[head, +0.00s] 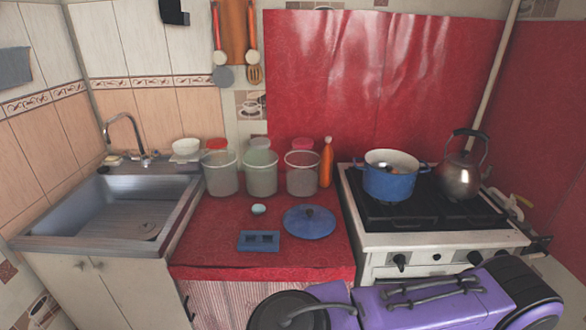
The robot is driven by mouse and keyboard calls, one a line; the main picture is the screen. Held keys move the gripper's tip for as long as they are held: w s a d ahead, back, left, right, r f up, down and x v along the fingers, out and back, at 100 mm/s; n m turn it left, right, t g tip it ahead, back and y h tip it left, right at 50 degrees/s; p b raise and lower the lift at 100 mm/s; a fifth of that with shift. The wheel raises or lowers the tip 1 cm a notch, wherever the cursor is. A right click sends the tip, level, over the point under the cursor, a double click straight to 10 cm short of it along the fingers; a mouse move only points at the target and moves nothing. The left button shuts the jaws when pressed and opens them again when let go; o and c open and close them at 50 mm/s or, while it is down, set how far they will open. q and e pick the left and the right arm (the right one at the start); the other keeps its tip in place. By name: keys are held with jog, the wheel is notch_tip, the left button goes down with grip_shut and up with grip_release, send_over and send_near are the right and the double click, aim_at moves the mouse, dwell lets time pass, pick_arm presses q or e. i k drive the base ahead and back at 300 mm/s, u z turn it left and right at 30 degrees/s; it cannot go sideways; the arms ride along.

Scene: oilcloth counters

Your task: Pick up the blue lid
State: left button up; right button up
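The blue lid (298,229) lies flat on the red oilcloth counter (215,255), right of its middle. It is round, with a dark knob on top. Nothing covers it. My purple arm, with black parts, crosses the bottom right of the head view, in front of the counter and stove. It is well apart from the lid. I see no fingertips of either gripper.
Left of the lid lie a blue rectangular item (258,241) and a small pale round object (258,209). Behind stand several clear jars (261,178) and an orange bottle (326,165). The stove (430,240) at right carries a blue pot (390,182) and kettle (459,174). A sink (120,215) is at left.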

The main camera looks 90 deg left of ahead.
aim_at(303, 221)
jog(key=k, duration=0.15)
jog(key=u, duration=1.25)
